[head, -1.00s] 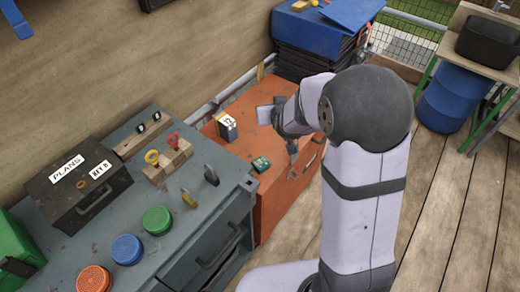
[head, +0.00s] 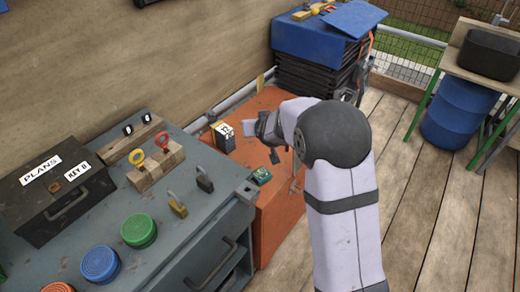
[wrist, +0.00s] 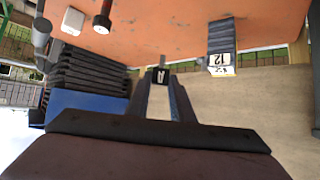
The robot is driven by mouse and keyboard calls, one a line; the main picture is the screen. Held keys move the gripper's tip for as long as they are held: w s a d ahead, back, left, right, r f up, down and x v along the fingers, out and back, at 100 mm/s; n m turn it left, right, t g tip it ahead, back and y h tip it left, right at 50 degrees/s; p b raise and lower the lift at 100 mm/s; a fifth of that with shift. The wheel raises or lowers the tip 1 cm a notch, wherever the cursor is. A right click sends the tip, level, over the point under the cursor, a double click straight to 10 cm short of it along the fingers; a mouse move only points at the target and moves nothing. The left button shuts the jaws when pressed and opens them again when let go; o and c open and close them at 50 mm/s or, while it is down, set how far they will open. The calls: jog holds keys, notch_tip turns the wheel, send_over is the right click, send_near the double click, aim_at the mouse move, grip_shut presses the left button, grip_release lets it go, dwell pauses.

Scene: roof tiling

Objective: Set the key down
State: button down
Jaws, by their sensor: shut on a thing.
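My gripper (wrist: 161,82) is shut on a small key (wrist: 160,76) with a dark head that bears a pale mark, perhaps a letter. In the wrist view the key sits between the fingertips, its thin shank pointing toward the orange surface. In the head view my gripper (head: 272,152) is over the orange cabinet (head: 280,210), to the right of a box marked 12 (head: 222,135). The key cannot be made out in the head view. The box also shows in the wrist view (wrist: 221,48). Whether the key touches the surface is unclear.
A small dark green item (head: 262,175) lies near the cabinet's left edge. On the grey bench, a wooden block (head: 155,167) holds a yellow and a red key. Brass (head: 177,204) and dark (head: 205,180) padlocks stand nearby. Black crates (head: 310,65) are behind.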

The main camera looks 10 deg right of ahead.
notch_tip(320, 180, down, 5)
jog(key=shift+f+b, duration=0.2)
jog(key=shift+b, duration=0.35)
jog(key=shift+f, duration=0.1)
jog(key=shift+f+b, duration=0.3)
jog(key=shift+f, duration=1.45)
jog(key=shift+f, duration=0.2)
jog(key=c, duration=1.6)
grip_release()
jog(key=shift+o, duration=0.2)
jog(key=shift+r, duration=0.1)
